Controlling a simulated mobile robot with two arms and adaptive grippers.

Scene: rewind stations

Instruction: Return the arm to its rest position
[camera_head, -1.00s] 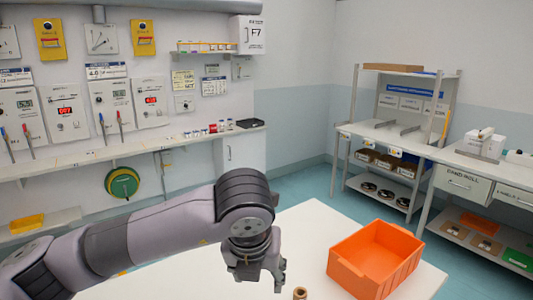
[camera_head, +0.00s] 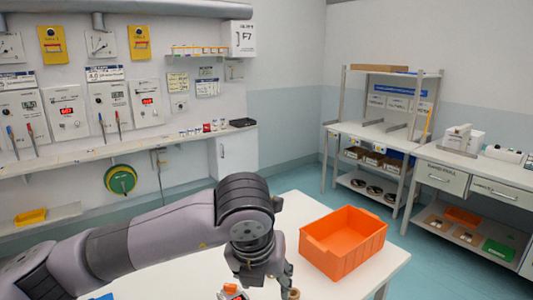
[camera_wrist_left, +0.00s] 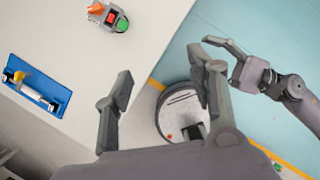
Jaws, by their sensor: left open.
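My left arm comes in from the left in the head view, with its left gripper (camera_head: 262,288) pointing down over the white table (camera_head: 308,208). In the left wrist view the left gripper (camera_wrist_left: 163,85) has its fingers spread, with nothing between them. My right gripper (camera_wrist_left: 228,62) shows at the right of the wrist view, over the floor beside the table. One of its fingers is clear; I cannot tell how far apart its fingers are.
An orange bin (camera_head: 343,262) stands on the table, right of my left gripper. A small brown roll (camera_head: 294,294) lies close to the gripper. A red-and-green device (camera_wrist_left: 110,17) and a blue tray (camera_wrist_left: 40,98) lie on the table. A shelf unit (camera_head: 390,130) stands behind.

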